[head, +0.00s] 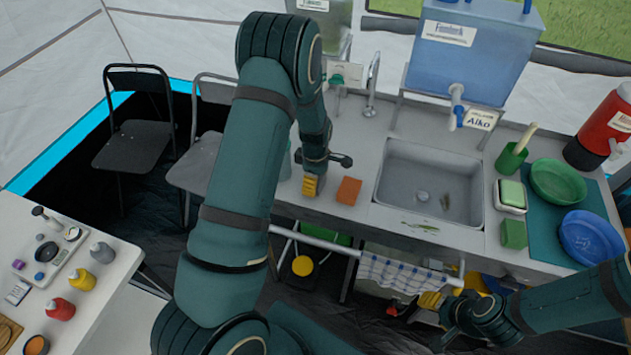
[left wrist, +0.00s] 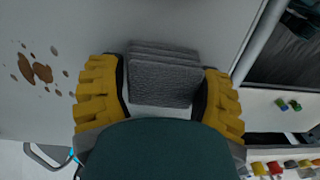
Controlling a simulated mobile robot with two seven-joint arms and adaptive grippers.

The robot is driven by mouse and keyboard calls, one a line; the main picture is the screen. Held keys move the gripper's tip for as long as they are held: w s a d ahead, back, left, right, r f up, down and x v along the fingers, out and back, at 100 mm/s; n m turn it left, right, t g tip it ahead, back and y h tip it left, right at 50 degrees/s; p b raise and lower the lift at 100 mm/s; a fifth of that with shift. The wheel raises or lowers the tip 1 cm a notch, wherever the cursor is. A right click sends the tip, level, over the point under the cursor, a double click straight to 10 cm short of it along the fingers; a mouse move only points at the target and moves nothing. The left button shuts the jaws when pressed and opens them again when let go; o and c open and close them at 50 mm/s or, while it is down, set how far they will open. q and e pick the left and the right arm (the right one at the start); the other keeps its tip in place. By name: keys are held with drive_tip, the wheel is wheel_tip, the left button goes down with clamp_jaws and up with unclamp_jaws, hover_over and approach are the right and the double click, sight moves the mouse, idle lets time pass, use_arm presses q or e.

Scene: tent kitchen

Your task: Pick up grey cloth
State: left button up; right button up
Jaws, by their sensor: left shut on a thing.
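The grey cloth (left wrist: 165,75) is a folded, layered, textured piece in the left wrist view. It sits between the two yellow fingers of my left gripper (left wrist: 163,92), which is shut on it. In the head view my left gripper (head: 312,186) is low at the counter's front left, and the cloth is hidden behind it. I cannot tell whether the cloth touches the counter. My right gripper (head: 428,302) is low in front of the counter, near the hanging checked towel; its jaw opening is unclear.
An orange sponge (head: 349,191) lies just right of my left gripper. The sink (head: 432,180) is further right, with a green brush cup (head: 511,158) and green plate (head: 558,181) beyond. Brown stains (left wrist: 35,70) mark the counter left of the cloth. A checked towel (head: 400,274) hangs on the front rail.

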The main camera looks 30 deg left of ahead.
use_arm(q)
wheel_tip(320, 180, up, 10)
drive_tip(key=shift+p, duration=0.5)
